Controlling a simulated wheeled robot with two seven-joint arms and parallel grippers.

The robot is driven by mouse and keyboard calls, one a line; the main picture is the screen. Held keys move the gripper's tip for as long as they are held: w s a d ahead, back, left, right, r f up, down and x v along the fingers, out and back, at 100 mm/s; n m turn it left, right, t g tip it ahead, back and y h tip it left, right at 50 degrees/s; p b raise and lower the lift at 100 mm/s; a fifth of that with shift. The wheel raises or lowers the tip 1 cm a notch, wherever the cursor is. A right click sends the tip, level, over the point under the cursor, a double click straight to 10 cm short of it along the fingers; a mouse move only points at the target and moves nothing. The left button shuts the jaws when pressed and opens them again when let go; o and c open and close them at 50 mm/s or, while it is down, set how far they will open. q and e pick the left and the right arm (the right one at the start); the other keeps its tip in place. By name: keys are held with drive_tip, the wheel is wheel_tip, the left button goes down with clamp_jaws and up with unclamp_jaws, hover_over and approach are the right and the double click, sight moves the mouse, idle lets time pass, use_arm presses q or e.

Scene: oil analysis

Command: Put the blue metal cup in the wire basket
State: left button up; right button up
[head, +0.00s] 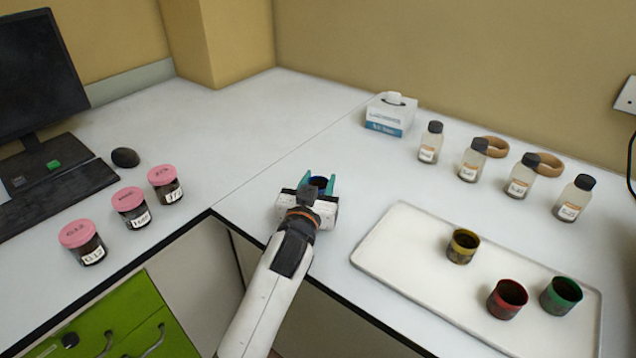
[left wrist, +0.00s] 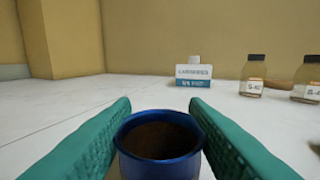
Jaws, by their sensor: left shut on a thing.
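The blue metal cup (left wrist: 160,155) is upright between the green fingers of my left gripper (left wrist: 160,135), which is shut on it. Its inside looks dark brown. In the head view the blue cup (head: 320,184) shows just beyond the left gripper (head: 318,186), over the white counter near the inner corner. Whether its base touches the counter is hidden. No wire basket shows in either view. My right gripper is not in view.
A white tray (head: 400,240) on the right holds a yellow cup (head: 462,247), a red cup (head: 507,299) and a green cup (head: 561,296). Several bottles (head: 473,160) and a tissue box (head: 391,114) stand behind. Pink-lidded jars (head: 131,207) stand left. The counter's back middle is clear.

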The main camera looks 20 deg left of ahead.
use_arm(q)
drive_tip(key=shift+f, duration=0.2)
drive_tip(key=o, duration=1)
drive_tip(key=shift+r, duration=0.1)
drive_tip(key=shift+c, duration=0.2)
